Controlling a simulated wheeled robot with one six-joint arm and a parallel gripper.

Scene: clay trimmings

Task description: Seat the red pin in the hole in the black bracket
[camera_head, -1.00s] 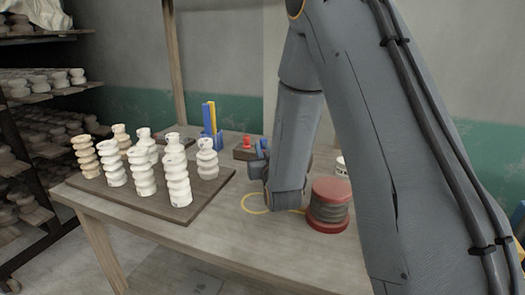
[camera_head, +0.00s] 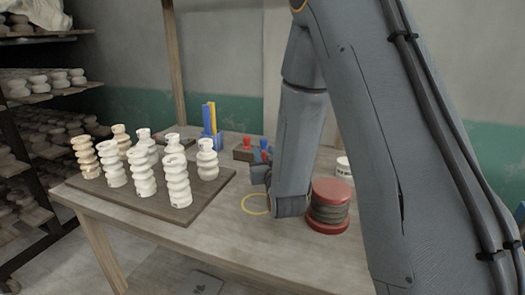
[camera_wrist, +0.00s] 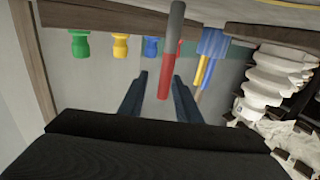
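A long rod with a red end and a grey end, which looks like the red pin (camera_wrist: 168,70), runs down the middle of the wrist view. Its red end shows between my two fingers, with a gap on the left side. My gripper (camera_wrist: 161,75) has its fingers spread apart. In the head view my gripper (camera_head: 258,172) is over the table, left of the red jar, and my arm hides part of it. I cannot make out the black bracket or its hole in either view.
A wooden rack (camera_head: 243,155) with coloured pegs and a blue holder (camera_head: 209,125) stand at the back. Several pale clay pieces (camera_head: 177,180) stand on a dark board at left. A red jar (camera_head: 329,190) is close right of my gripper. A yellow ring (camera_head: 255,208) lies on the table (camera_head: 230,235).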

